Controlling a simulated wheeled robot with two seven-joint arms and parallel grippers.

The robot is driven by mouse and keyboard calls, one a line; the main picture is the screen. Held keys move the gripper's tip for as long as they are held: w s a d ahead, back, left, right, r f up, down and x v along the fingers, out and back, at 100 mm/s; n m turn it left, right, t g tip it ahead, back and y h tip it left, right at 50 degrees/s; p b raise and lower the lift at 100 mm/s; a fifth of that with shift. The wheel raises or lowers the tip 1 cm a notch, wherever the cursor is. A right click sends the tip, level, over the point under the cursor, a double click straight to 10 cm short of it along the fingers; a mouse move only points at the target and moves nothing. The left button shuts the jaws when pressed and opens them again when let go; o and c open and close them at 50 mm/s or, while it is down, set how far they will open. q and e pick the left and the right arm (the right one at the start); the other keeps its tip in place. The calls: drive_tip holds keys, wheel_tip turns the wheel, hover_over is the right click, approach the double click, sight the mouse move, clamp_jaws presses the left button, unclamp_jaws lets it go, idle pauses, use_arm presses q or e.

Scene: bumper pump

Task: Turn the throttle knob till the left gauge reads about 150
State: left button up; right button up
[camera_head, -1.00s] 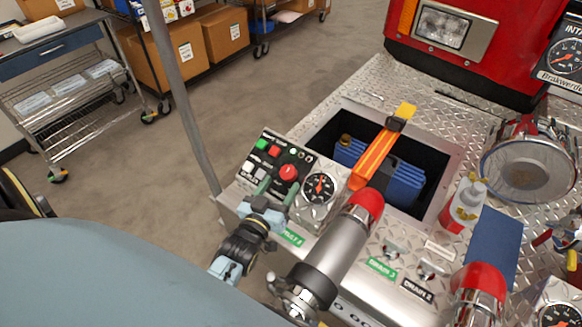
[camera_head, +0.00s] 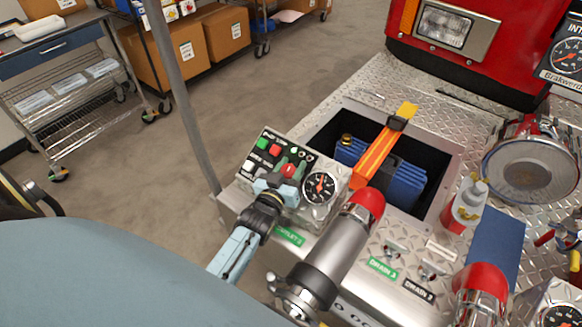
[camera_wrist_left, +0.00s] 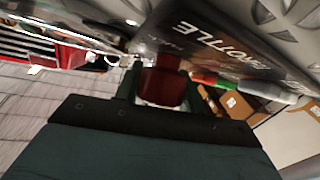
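The red throttle knob (camera_head: 289,171) is on the black control panel at the left corner of the metal deck. In the left wrist view the knob (camera_wrist_left: 163,86) is just ahead, beside the word THROTTLE on the panel. My left gripper (camera_head: 290,168) has its green fingers at the knob, one on each side. I cannot tell whether they press on it. My right gripper is not in view.
A grey cylinder with a red cap (camera_head: 340,245) stands close to the right of my left arm. A grey pole (camera_head: 180,95) rises left of the panel.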

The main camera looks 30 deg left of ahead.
use_arm(q)
drive_tip(key=c, duration=0.3)
drive_tip(key=shift+m+h+p, duration=0.35)
drive_tip(key=shift+m+h, duration=0.95)
drive_tip(key=shift+c, duration=0.2)
drive_tip(key=shift+d+m+h, duration=0.2)
drive_tip(key=shift+m+h, duration=1.1)
drive_tip(key=o, duration=1)
drive_tip(key=shift+d+n+y, duration=0.1)
drive_tip(key=shift+n+y, duration=0.2)
drive_tip(key=shift+n, duration=0.1)
